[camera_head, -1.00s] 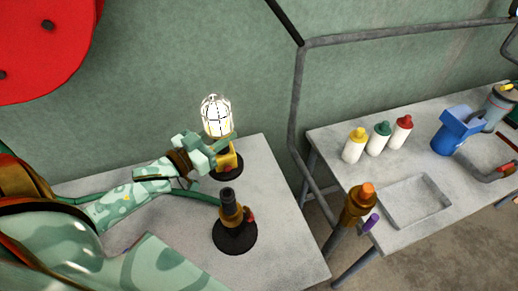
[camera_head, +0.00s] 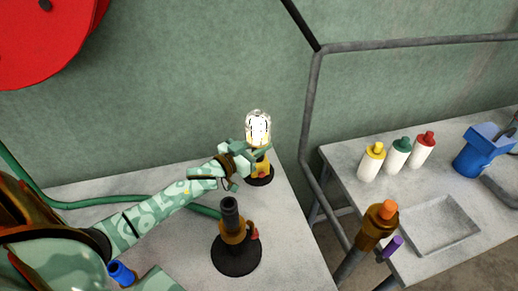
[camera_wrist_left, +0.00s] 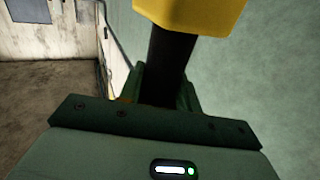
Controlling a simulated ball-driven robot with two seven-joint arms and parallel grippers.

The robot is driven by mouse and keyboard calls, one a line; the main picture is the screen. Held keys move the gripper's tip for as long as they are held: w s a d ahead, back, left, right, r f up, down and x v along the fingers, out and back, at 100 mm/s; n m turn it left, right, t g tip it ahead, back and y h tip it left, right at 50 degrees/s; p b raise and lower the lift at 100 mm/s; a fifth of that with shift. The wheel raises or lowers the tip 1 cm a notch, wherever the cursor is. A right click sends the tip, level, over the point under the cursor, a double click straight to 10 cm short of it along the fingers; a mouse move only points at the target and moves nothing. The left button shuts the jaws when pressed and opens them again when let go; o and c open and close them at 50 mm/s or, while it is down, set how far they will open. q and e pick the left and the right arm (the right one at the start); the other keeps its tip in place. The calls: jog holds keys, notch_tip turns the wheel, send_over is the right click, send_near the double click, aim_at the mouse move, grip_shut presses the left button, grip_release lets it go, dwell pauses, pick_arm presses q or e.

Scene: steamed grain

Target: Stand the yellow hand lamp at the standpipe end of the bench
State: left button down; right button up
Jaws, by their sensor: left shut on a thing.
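The yellow hand lamp (camera_head: 262,164) has a lit bulb in a wire cage on top and a dark round base. It is upright near the far right corner of the left-hand bench (camera_head: 290,235). My left gripper (camera_head: 244,157) is shut on it below the cage. In the left wrist view the dark handle (camera_wrist_left: 170,60) runs between the fingers, with a yellow part (camera_wrist_left: 190,14) above. I cannot tell whether the base touches the bench. A brass post with an orange cap (camera_head: 377,225), perhaps the standpipe, stands off the bench's right edge. My right gripper is not in view.
A burner-like brass fitting on a black disc (camera_head: 236,256) stands nearer on the same bench, with a green hose (camera_head: 110,202) behind it. A grey pipe frame (camera_head: 312,120) rises between the benches. The right bench holds several bottles (camera_head: 398,157), a tray (camera_head: 440,225) and a blue object (camera_head: 480,150).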

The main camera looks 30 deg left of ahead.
pick_arm(q)
jog(key=shift+f, duration=0.15)
jog(key=c, duration=1)
grip_release()
jog(key=shift+f, duration=0.2)
jog(key=shift+r, duration=0.1)
jog(key=shift+s, duration=0.2)
jog(key=p+v, duration=0.2)
jog(key=v, duration=0.9)
jog(key=shift+s, duration=0.3)
jog(key=shift+p, duration=0.3)
